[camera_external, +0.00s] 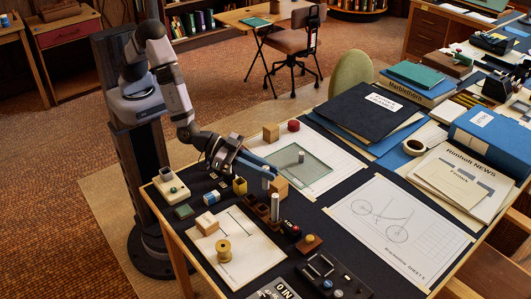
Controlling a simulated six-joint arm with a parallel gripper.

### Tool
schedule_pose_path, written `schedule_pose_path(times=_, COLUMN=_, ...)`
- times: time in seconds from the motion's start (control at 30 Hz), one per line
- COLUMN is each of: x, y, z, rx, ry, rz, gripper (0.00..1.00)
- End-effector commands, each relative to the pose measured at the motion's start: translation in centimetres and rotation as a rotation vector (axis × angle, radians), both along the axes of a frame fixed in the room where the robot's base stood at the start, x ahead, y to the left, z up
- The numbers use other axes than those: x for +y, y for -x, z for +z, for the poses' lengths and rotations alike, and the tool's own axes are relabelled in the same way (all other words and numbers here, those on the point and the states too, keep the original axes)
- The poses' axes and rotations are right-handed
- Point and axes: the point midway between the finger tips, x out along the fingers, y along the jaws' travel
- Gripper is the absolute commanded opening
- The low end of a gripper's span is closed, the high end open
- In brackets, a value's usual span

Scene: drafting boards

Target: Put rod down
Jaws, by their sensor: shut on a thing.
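A slim silvery rod (275,207) is upright below the tips of my gripper (271,177). My gripper comes in from the left, with blue fingers, and is shut on the rod's upper end. The rod's lower end is beside small dark brown blocks (262,211); I cannot tell whether it touches anything below. A wooden block (281,188) stands close behind the rod, partly hidden. A short grey cylinder (301,157) stands on a greenish glass plate (315,172) farther back.
Near the gripper are a yellow cup (240,187), a blue-and-white cylinder (211,198), a thread spool (223,250) and a red-and-black item (291,230). A dark control box (330,275) is in front. A bicycle drawing (395,225) lies flat to the right, largely bare.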

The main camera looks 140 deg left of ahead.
Motion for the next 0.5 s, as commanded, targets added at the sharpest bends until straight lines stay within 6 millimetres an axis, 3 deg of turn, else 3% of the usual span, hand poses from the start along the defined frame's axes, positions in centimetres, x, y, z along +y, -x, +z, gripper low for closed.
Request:
schedule_pose_path(times=0.13, x=4.2, y=0.7, z=-0.7, rx=-0.005, ry=0.001, rz=0.072, gripper=0.0)
schedule_pose_path(times=0.27, x=9.4, y=1.9, z=-0.1, rx=-0.01, ry=0.0, rz=0.159, gripper=0.0)
schedule_pose_path(times=0.4, x=15.2, y=4.3, z=1.1, rx=-0.009, ry=-0.001, rz=0.265, gripper=0.0)
schedule_pose_path(times=0.5, x=18.4, y=6.2, z=1.9, rx=-0.007, ry=0.0, rz=0.33, gripper=0.0)
